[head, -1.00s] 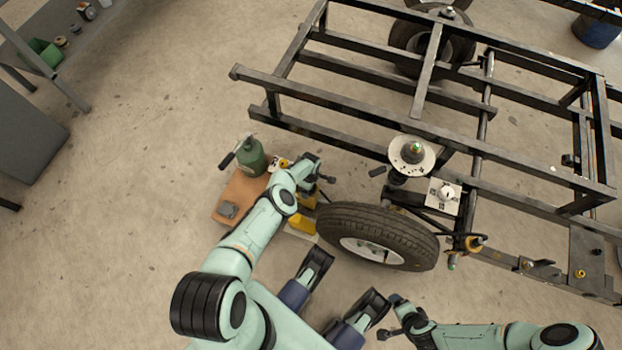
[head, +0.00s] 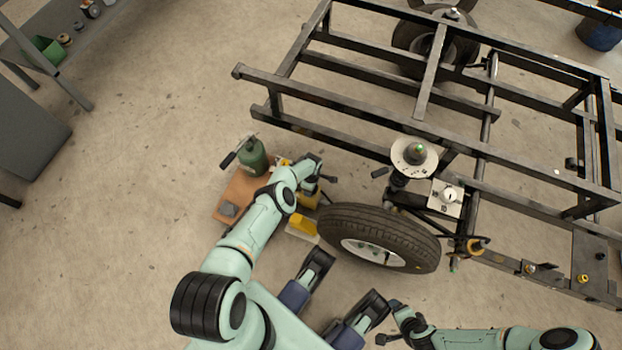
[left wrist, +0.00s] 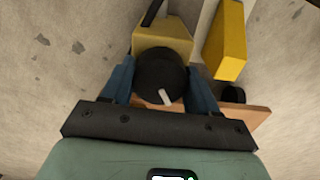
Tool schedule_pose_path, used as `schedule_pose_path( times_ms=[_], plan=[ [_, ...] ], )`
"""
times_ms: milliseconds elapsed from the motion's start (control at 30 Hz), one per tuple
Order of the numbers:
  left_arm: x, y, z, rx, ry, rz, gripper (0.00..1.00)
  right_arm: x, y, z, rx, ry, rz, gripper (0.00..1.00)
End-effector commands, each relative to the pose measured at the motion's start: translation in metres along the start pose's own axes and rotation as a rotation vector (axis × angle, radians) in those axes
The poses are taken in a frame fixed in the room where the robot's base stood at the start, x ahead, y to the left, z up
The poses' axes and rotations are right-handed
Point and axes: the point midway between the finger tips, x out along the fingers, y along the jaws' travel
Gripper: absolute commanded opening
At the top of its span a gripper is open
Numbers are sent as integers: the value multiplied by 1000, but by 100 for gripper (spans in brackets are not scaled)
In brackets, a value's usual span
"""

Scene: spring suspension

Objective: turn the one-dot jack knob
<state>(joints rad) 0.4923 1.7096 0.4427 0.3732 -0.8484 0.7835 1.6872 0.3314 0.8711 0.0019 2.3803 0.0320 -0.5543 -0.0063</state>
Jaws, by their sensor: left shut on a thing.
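A round black knob (left wrist: 160,76) with a white bar mark sits on a yellow jack body (left wrist: 166,36) in the left wrist view. No single dot can be made out on it. My left gripper (left wrist: 161,84) has its blue fingers on either side of the knob and is shut on it. In the head view my left gripper (head: 314,182) is beside the tyre, over the yellow body (head: 308,201), and the wrist hides the knob. My right gripper (head: 386,337) is low in the head view, away from the jack; its jaws are unclear.
A tyre (head: 340,219) and the black metal frame (head: 340,103) stand right of the jack. A yellow block (head: 302,228) lies close by. A green bottle (head: 252,157) stands at the brown board (head: 235,190). Open floor lies to the left.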

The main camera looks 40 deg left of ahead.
Motion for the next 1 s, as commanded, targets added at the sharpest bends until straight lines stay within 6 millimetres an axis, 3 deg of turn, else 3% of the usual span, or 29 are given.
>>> schedule_pose_path(
  times_ms=[33,600,633,700,1000],
  plan=[
    [-1,3,9,-10,-11,8,29,1,1,2,2,-5,2,84],
    [-1,1,4,-77,-8,5,29,3,4,5,5,-15,8,84],
    [-1,1,4,-77,-8,4,62,3,4,5,5,-15,8,84],
    [0,1,4,-77,-8,4,84,3,4,4,5,-15,7,84],
    [0,0,1,-77,-3,1,84,3,4,4,4,-13,7,84]
  ],
)
